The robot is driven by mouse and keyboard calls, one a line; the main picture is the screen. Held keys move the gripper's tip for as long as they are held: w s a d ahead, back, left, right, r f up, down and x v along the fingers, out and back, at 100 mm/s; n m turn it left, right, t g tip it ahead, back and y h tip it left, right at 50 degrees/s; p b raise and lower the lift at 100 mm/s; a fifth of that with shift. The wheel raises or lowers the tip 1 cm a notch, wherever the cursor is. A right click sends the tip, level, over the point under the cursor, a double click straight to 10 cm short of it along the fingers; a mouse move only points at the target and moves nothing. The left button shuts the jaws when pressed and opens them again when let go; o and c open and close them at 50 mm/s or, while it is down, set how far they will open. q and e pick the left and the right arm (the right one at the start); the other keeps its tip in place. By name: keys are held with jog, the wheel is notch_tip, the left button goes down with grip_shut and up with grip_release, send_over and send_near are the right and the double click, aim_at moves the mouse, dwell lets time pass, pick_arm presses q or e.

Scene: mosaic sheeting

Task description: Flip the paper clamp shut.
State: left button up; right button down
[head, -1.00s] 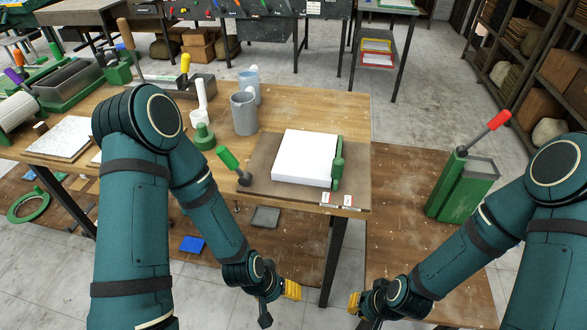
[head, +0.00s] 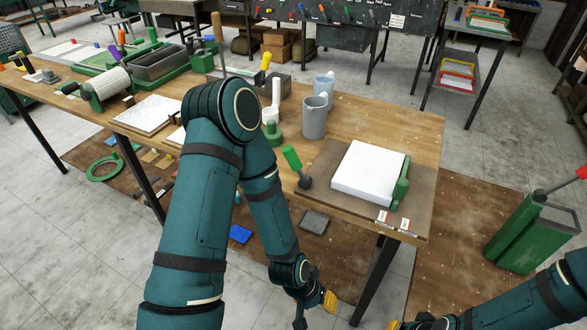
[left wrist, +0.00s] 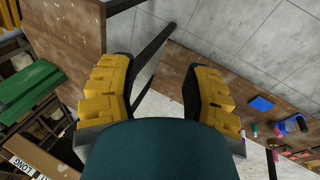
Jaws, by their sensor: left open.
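A white paper block (head: 369,173) lies on a brown board (head: 326,172) at the table's near right corner. A green bar-like clamp piece (head: 401,184) stands along the block's right edge. A lever with a green grip (head: 293,159) leans up and left from a dark foot beside the block's left edge. I cannot tell which of these parts flips. My left gripper (head: 314,308) hangs below and in front of the table edge, apart from the board. Its yellow-padded fingers are spread and empty in the left wrist view (left wrist: 160,92). My right gripper (head: 400,325) is cut off by the bottom edge.
A green box with a red-handled lever (head: 531,234) stands low at right. Floor is open between.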

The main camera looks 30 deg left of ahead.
pick_arm(q)
jog(key=shift+w, duration=0.1)
jog(key=c, duration=0.5)
jog(key=shift+w+a+n, duration=0.1)
jog(key=shift+w+n, duration=0.15)
jog(key=shift+n, duration=0.15)
grip_shut()
jog(key=w+a+r+n+t+h, duration=0.1)
jog(key=w+a+r+n+t, duration=0.6)
jog(key=w+a+n+t, duration=0.3)
jog(key=a+r+n+t+y, duration=0.5)
jog(key=a+r+n, duration=0.6)
jog(key=a, duration=0.5)
jog(key=shift+w+r+t, duration=0.2)
jog(key=shift+r+t, duration=0.4)
